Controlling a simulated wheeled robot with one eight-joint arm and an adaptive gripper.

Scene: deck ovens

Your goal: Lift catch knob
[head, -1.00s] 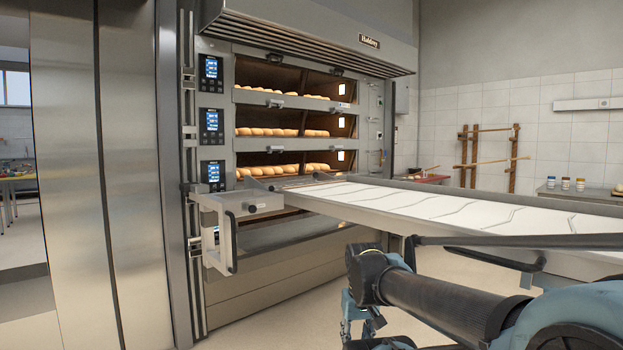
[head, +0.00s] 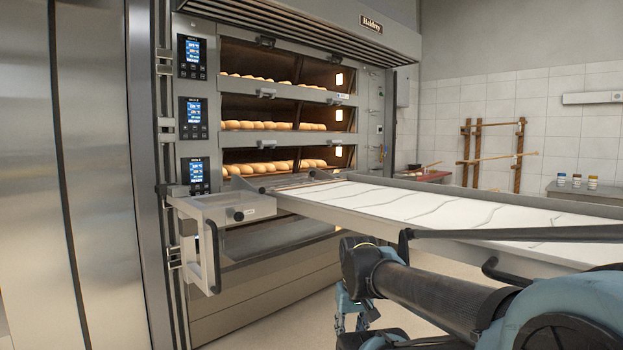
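A small black knob (head: 237,215) sits on the front of a pale grey bracket (head: 215,207) at the left end of the loader, by the lowest deck; it looks like the catch knob. A black curved handle (head: 214,255) hangs below it on the same bracket. My gripper (head: 352,312) shows only in part below my dark forearm, low in the picture. It is right of the knob and lower in the picture, apart from it. Its fingers are too small and too hidden to read.
The long loader board (head: 420,213) with a white cloth reaches from the oven across to the right, behind my arm. The deck oven (head: 270,200) holds rows of loaves. A steel panel (head: 85,180) stands at the left. Floor shows below the loader.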

